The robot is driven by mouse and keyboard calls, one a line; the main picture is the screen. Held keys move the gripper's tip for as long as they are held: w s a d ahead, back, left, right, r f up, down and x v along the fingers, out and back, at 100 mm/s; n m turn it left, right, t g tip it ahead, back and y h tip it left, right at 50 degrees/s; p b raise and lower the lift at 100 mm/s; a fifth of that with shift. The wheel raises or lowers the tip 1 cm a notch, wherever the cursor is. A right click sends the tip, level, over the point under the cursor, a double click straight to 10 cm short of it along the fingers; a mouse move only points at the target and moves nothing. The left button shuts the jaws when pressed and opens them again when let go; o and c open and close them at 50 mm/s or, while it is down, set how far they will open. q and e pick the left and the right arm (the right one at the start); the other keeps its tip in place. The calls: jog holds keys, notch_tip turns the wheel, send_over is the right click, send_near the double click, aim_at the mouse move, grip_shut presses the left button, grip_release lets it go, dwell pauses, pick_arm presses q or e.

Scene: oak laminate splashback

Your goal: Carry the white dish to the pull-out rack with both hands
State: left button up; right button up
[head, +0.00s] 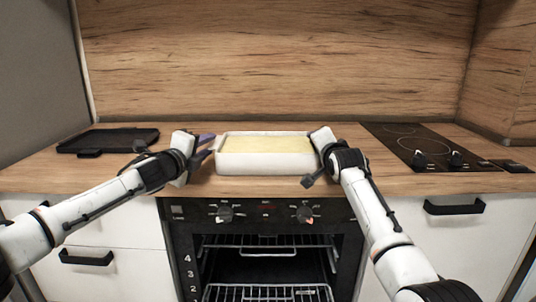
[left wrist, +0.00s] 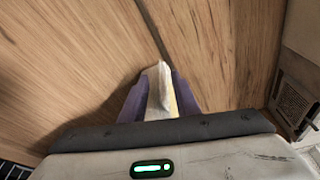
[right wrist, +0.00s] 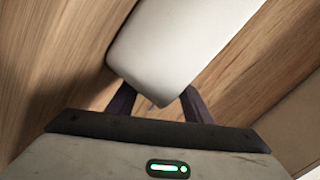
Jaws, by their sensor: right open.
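The white dish (head: 262,164), rectangular with a pale yellow filling, sits level on the wooden counter. My left gripper (head: 211,147) is at its left end; its fingers look spread, with a gap between them in the head view. In the left wrist view a narrow white part (left wrist: 157,95) with some yellow shows between the purple fingers. My right gripper (head: 317,150) is at the dish's right end and is open. In the right wrist view the dish's pale wall (right wrist: 185,45) lies just beyond the open fingers. The pull-out rack (head: 268,292) is in the open oven below.
A black tray (head: 108,141) lies on the counter at the left. A black hob (head: 425,140) with knobs is at the right. The oven's control panel (head: 265,212) is under the counter's front edge. The splashback (head: 270,60) closes off the back.

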pick_arm(q)
jog(key=shift+w+d, duration=0.15)
jog(key=shift+w, duration=0.45)
pick_arm(e)
jog(key=shift+w+f, duration=0.1)
jog(key=shift+w, duration=0.45)
pick_arm(q)
jog(key=c, duration=0.7)
pick_arm(e)
jog(key=c, duration=0.7)
pick_arm(q)
grip_shut()
pick_arm(e)
grip_shut()
jog(key=shift+f, duration=0.15)
jog(key=shift+a+f, duration=0.1)
jog(key=shift+f, duration=0.25)
pick_arm(q)
jog(key=shift+d, duration=0.1)
jog(key=shift+r, duration=0.5)
pick_arm(e)
jog(key=shift+a+r, duration=0.1)
jog(key=shift+r, duration=0.6)
